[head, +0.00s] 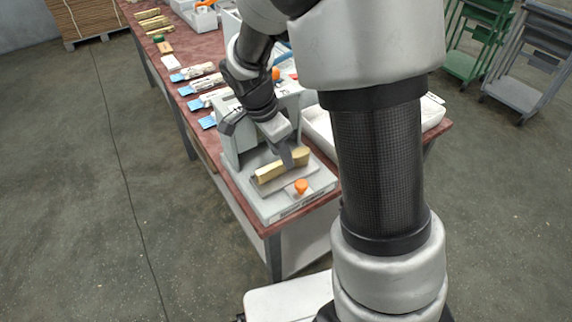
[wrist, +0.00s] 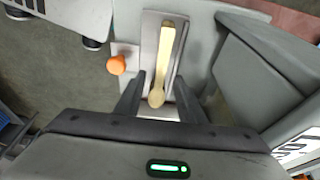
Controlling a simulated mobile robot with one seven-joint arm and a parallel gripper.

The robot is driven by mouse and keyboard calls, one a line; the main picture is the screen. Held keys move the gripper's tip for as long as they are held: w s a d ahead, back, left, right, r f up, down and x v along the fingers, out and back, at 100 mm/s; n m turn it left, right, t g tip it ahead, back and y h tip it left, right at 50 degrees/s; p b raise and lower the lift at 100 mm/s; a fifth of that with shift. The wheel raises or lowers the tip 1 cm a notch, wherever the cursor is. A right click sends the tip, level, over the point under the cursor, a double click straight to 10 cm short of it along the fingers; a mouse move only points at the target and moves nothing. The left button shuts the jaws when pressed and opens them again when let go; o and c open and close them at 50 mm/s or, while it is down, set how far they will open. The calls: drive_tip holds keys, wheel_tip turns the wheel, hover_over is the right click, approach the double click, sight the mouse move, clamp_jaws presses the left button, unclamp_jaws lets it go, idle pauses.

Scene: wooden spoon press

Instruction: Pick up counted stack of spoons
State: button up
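The stack of wooden spoons (head: 270,173) lies on the flat grey plate (head: 290,187) of a light grey machine (head: 262,207) at the near end of the table. My gripper (head: 287,156) reaches down to the stack from above. In the wrist view the stack (wrist: 165,48) runs lengthwise away from me, with its rounded bowl end close to me. My gripper (wrist: 159,82) is open there, with one dark finger on each side of that end and a gap visible on both sides. Its fingers partly hide the stack in the head view.
An orange knob (head: 301,186) stands on the machine beside the plate and shows in the wrist view (wrist: 116,65). The machine's tall grey housing (wrist: 255,75) rises close on the right. Several wrapped packs with blue ends (head: 195,72) lie farther along the red table.

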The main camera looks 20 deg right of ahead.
drive_tip(key=shift+d+f, duration=0.15)
drive_tip(key=shift+f, duration=0.55)
clamp_jaws()
